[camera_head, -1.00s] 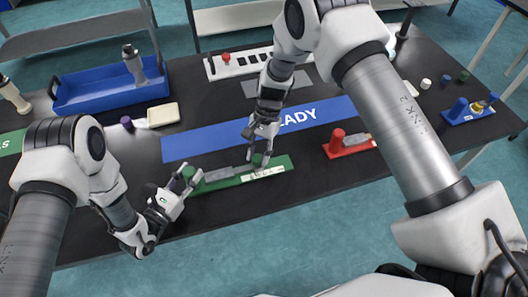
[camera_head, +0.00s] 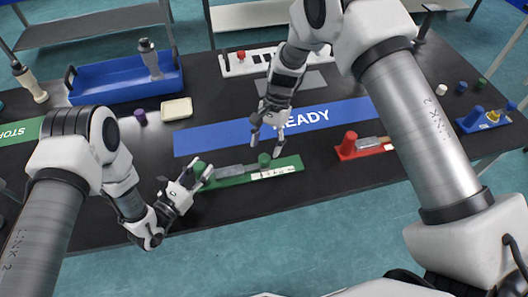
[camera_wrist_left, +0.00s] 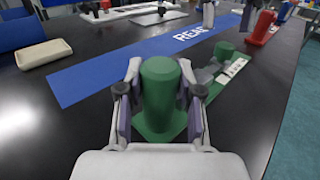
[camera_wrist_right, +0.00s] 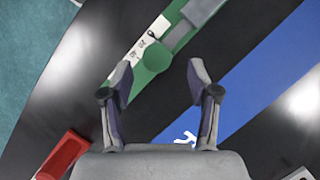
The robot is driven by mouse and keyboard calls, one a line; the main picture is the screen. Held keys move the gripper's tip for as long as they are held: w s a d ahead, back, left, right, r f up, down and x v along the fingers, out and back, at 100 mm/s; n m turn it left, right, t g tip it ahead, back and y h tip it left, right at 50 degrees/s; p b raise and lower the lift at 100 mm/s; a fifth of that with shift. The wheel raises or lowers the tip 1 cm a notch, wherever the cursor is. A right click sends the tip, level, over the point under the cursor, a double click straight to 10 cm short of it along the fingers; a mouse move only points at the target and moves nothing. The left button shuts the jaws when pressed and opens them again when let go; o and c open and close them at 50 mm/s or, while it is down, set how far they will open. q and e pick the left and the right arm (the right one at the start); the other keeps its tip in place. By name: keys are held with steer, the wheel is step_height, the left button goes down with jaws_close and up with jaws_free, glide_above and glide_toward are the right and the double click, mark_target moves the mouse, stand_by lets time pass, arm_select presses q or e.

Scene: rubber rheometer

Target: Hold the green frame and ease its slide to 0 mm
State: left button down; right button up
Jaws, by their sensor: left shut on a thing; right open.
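The green frame (camera_head: 236,182) lies near the table's front edge, with a green post (camera_wrist_left: 160,92) at its left end. My left gripper (camera_head: 201,172) is shut around that post. A grey slide bar (camera_head: 230,171) runs along the frame to a green knob (camera_head: 264,160). My right gripper (camera_head: 266,148) is open and empty just behind and above the knob. In the right wrist view the knob (camera_wrist_right: 156,58) shows beyond the open fingers, apart from them.
A blue READY strip (camera_head: 225,138) lies behind the frame. A red frame (camera_head: 362,149) with its own post is to the right. A blue tray (camera_head: 100,88), a cream block (camera_head: 177,109) and a purple knob (camera_head: 140,117) are at the back left. The table's front edge is close.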

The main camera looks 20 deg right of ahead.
steer(key=v, duration=0.8)
steer(key=shift+r, duration=0.2)
steer(key=shift+w, duration=0.1)
arm_select(q)
steer(key=c, duration=0.7)
jaws_free()
steer(key=shift+a, duration=0.1)
